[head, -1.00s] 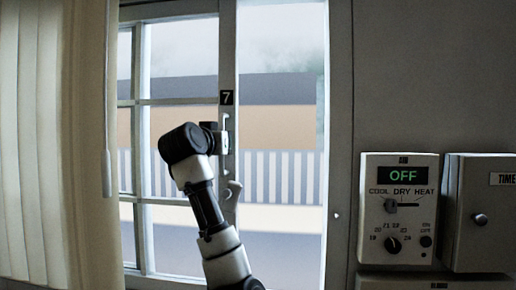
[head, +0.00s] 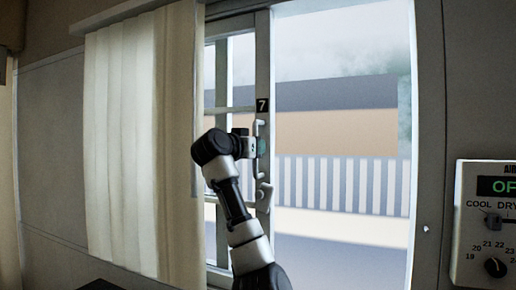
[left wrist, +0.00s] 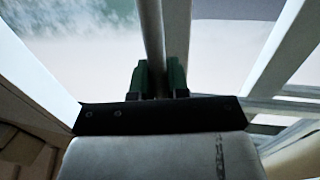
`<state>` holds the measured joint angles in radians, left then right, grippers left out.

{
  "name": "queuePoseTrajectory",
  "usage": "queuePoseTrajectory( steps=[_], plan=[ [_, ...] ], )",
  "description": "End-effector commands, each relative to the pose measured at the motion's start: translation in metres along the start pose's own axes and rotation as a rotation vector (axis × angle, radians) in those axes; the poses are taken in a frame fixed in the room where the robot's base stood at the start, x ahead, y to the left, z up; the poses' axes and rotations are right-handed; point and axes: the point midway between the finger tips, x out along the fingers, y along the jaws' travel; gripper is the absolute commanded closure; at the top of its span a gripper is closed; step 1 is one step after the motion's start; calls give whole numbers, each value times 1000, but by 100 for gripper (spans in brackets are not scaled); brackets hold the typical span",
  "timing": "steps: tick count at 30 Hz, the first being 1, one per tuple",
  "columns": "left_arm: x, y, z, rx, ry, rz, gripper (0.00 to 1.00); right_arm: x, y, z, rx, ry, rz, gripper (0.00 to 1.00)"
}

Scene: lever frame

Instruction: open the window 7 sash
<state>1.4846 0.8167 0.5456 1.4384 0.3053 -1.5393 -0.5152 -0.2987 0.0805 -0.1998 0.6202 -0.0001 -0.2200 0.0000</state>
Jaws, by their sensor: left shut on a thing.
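The window 7 sash (head: 263,60) is a grey upright frame with a black "7" label (head: 262,105). It stands left of a wide clear opening (head: 340,185), and its left part is hidden behind the curtain. Its pale upright handle (head: 261,125) sits below the label, with a small hook-shaped latch (head: 264,194) lower down. My left gripper (head: 257,147) is at the handle. In the left wrist view, the green-padded fingers of the gripper (left wrist: 159,80) are shut on the handle bar (left wrist: 151,35). My right gripper is out of view.
A cream curtain (head: 140,150) hangs left of the sash, close to my left arm. The grey right window jamb (head: 428,150) bounds the opening. An air-conditioner control panel (head: 490,215) is on the wall at the right edge.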

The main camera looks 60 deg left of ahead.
Motion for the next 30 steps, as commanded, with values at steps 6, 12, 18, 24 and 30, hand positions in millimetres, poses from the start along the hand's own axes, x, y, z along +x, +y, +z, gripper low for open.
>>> queuePoseTrajectory(
  steps=[6, 12, 18, 24, 30],
  plan=[
    [0, 0, -1, 0, 3, -1, 68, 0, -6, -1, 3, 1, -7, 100],
    [0, 0, -1, 0, 1, -1, 60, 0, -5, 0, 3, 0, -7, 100],
    [-5, 0, 1, 1, 2, -2, 60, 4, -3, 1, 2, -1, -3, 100],
    [-39, -1, 3, 2, 6, -5, 60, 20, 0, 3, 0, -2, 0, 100],
    [-79, -1, 2, 0, 6, -4, 60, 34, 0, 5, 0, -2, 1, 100]
  ],
)
